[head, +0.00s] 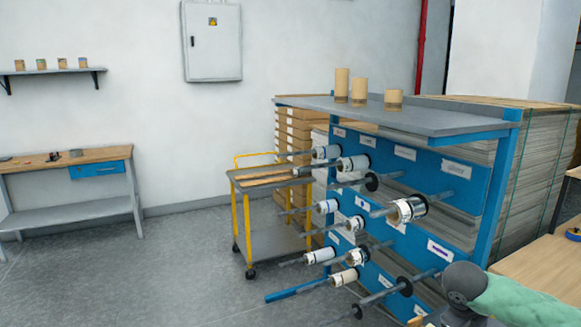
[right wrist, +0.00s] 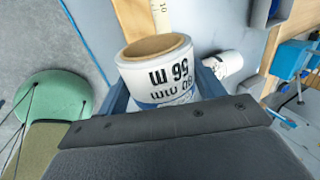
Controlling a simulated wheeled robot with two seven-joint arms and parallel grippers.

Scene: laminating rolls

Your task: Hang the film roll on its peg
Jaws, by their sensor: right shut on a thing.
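In the right wrist view a white film roll (right wrist: 158,76) with a brown cardboard core and black upside-down print sits between the blue fingers of my right gripper (right wrist: 160,92), which is shut on it. The core's open end faces up in that view. In the head view my right arm comes in at the lower right, and its gripper is hidden or cut off at the bottom edge. The blue peg rack (head: 465,205) stands right of centre. A peg with a black disc (head: 372,182) and a lower peg with a black disc (head: 405,286) show no roll.
Several pegs hold rolls, among them a large silvery roll (head: 408,210) and a white roll (head: 345,277). The grey rack top (head: 430,121) bears cardboard cores. A yellow trolley (head: 236,215) stands left of the rack. A wooden table (head: 540,265) is at right. Floor at left is clear.

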